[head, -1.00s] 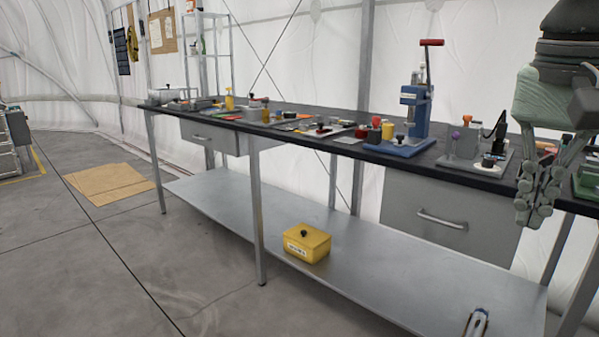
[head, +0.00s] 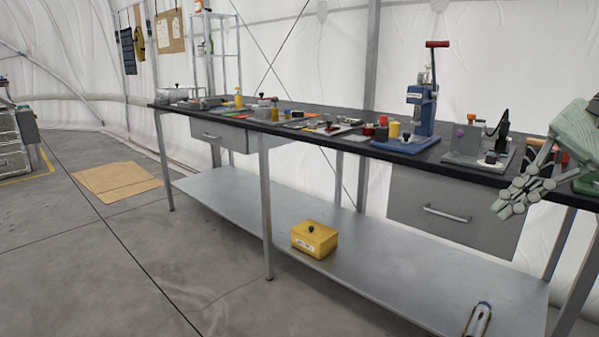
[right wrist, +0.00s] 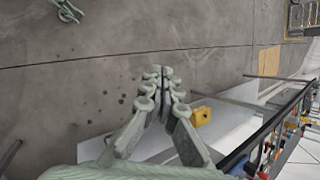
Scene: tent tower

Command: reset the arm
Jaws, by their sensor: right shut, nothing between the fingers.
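My right gripper (head: 507,203) is pale green and hangs at the right edge of the head view, in front of the bench's right end. Its fingers point down and to the left. In the right wrist view its fingertips (right wrist: 163,78) meet, with nothing between them. My left gripper (right wrist: 68,11) shows small at the top left of the right wrist view, over the floor; its jaw state is unclear. It is out of the head view.
A long black-topped bench (head: 345,147) carries tools and a blue press (head: 421,115). A yellow box (head: 314,240) sits on its lower shelf (head: 380,282). A drawer (head: 450,205) is near my right gripper.

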